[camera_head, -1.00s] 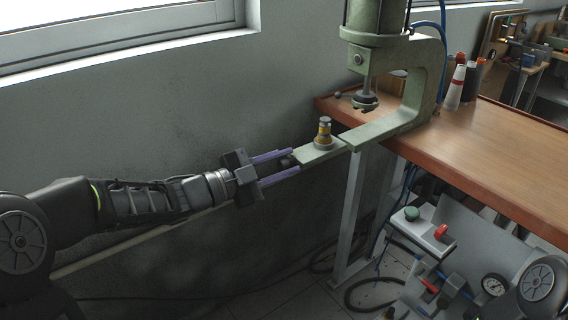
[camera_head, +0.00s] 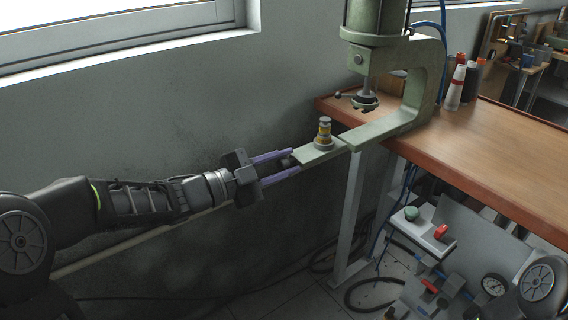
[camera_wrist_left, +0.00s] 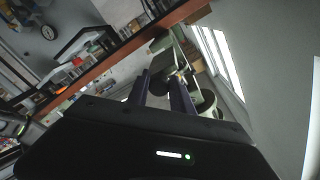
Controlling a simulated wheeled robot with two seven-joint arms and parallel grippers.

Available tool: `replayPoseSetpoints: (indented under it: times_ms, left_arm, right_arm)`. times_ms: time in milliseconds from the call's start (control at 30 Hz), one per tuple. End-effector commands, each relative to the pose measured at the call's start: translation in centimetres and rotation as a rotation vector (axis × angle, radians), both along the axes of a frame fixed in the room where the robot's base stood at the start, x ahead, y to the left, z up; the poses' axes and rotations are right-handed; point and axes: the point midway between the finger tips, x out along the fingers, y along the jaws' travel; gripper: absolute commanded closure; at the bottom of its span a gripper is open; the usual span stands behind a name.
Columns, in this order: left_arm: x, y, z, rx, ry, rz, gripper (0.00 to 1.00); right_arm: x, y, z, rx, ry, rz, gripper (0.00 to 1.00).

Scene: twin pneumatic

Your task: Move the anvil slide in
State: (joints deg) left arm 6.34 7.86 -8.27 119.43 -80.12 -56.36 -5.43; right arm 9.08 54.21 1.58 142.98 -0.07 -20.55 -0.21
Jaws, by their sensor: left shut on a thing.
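The anvil slide (camera_head: 318,154) is a pale green flat bar that sticks out to the left from the press (camera_head: 427,85), beyond the bench's left edge. A stepped brass and grey anvil (camera_head: 324,134) stands upright on it, left of and apart from the ram tip (camera_head: 365,101). My left gripper (camera_head: 292,162) is at the slide's outer end, shut on its small dark knob (camera_head: 286,162), with one purple finger on each side. In the left wrist view the fingers (camera_wrist_left: 163,82) point to the slide's end; the contact there is too small to tell. My right gripper is not in view.
The wooden bench (camera_head: 500,150) lies to the right, with bottles (camera_head: 460,85) behind the press. A grey leg (camera_head: 350,212) stands below the slide. The wall is close behind my left arm.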

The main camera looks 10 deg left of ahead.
Motion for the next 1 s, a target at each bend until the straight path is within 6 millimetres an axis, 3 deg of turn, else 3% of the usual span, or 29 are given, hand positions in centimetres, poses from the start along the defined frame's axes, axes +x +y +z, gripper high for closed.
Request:
replayPoseSetpoints:
  times_ms: [367,800,1000]
  left_arm:
    - [0.7,-0.9,-0.8,0.004,0.015,-0.006,1.0]
    - [9.1,-7.9,-0.7,0.006,0.014,-0.006,1.0]
    - [10.0,-8.6,-0.7,0.004,0.015,-0.002,1.0]
  right_arm:
    - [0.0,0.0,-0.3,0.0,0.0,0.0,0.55]
    - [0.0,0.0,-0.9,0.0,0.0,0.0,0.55]
    - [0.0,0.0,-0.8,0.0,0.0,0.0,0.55]
